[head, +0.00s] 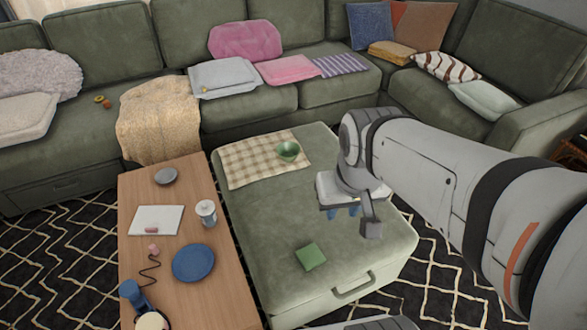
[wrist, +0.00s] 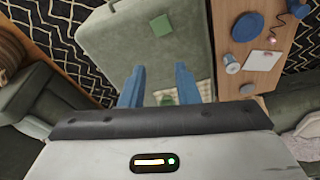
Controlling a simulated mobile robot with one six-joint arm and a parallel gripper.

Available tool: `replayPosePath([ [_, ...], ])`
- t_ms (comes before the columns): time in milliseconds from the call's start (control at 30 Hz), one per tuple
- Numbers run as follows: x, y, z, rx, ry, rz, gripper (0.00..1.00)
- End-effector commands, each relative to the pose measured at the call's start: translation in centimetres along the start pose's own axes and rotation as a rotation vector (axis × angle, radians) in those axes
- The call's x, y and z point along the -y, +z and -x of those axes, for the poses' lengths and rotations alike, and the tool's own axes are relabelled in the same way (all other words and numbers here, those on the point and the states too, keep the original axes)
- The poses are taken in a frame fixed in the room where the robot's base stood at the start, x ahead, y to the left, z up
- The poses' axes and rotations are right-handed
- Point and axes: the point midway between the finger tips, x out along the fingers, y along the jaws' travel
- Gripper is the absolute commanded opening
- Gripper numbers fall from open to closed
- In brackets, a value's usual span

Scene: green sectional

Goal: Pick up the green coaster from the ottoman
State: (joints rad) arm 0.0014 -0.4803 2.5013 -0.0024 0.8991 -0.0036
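The green coaster (head: 311,257) is a flat square lying on the green ottoman (head: 265,220), towards its handle side. The coaster (wrist: 162,25) also shows in the wrist view, near the top, beyond the fingertips. My gripper (head: 343,212) is above the ottoman, behind and to the right of the coaster in the head view. In the wrist view its two blue fingers (wrist: 158,72) are spread apart with nothing held between them. The gripper and coaster are clearly apart, and the coaster is fully visible.
A green bowl (head: 287,151) sits on a checked cloth (head: 245,162) at the ottoman's back. A wooden table (head: 185,255) stands left, with a blue plate (head: 193,263), a white jar (head: 206,212) and other items. The sofa (head: 255,100) runs behind. The ottoman around the coaster is clear.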

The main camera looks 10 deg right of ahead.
Motion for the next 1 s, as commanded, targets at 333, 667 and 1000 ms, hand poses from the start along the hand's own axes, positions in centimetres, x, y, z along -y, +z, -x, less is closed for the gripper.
replayPosePath([
  [333,0.0,0.0,0.0,0.0,0.0,0.0,0.29],
  [667,0.0,-0.5,-2.5,0.013,0.0,0.015,0.45],
  [1000,-0.1,-4.4,-18.4,0.097,-0.007,0.137,0.73],
])
